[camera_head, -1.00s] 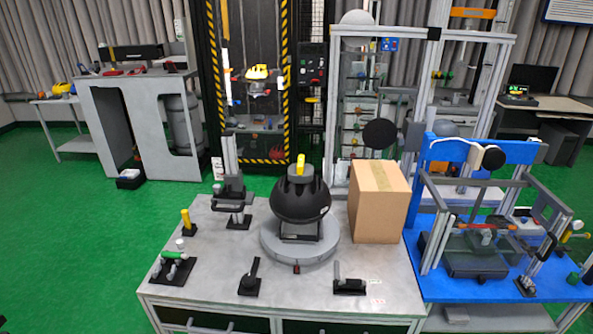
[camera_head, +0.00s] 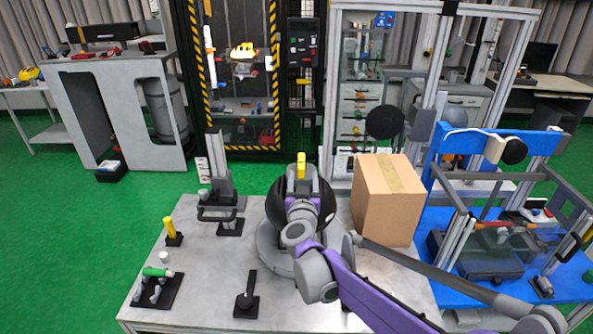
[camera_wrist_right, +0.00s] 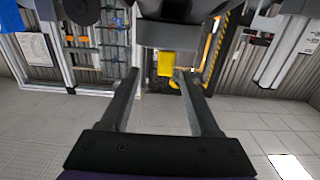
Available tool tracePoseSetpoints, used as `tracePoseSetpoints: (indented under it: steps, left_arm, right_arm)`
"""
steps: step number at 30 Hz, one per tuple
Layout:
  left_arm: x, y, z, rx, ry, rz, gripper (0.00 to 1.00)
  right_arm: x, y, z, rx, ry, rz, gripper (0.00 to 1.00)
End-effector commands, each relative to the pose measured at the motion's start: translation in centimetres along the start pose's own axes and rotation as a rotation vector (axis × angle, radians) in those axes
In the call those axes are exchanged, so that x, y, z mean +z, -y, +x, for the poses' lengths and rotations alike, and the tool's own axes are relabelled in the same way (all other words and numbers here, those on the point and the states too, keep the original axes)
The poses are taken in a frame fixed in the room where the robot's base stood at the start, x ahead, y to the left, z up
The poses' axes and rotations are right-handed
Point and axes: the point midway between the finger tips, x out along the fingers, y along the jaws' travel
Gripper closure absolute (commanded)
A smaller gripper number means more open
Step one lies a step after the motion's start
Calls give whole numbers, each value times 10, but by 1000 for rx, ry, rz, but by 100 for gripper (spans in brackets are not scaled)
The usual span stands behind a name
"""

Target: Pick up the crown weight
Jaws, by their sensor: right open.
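The crown weight appears to be the grey block with a yellow grip (camera_head: 301,163) on top of a black helmet-like dome (camera_head: 328,207). The dome sits on a round grey base on the table. My right gripper (camera_head: 303,183) is in front of the dome, with its wrist covering much of it. In the right wrist view, which looks upside down, my right gripper (camera_wrist_right: 160,76) is open. The yellow grip (camera_wrist_right: 166,63) shows between its two fingers, with gaps beside it. I cannot tell whether they touch the grey block (camera_wrist_right: 165,36). My left gripper is out of view.
A cardboard box (camera_head: 387,203) stands close right of the dome. A grey stand (camera_head: 221,185), a yellow post (camera_head: 172,230) and a black lever (camera_head: 247,297) are to the left. My right arm crosses the table's right front.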

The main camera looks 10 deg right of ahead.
Motion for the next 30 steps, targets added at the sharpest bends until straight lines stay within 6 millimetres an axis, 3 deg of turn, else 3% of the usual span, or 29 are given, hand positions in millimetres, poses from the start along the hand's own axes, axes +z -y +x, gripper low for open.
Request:
tracePoseSetpoints:
  steps: [3,10,18,28,30]
  left_arm:
    - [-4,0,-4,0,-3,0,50]
    - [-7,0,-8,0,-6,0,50]
    - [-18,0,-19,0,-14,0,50]
    - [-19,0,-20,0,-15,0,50]
    - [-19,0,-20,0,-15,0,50]
  right_arm:
    - [-2,0,18,0,-1,1,38]
    - [1,2,34,-2,0,2,38]
    - [5,7,70,-1,-1,1,38]
    - [8,7,77,-3,0,1,38]
    - [8,7,77,-3,0,1,48]
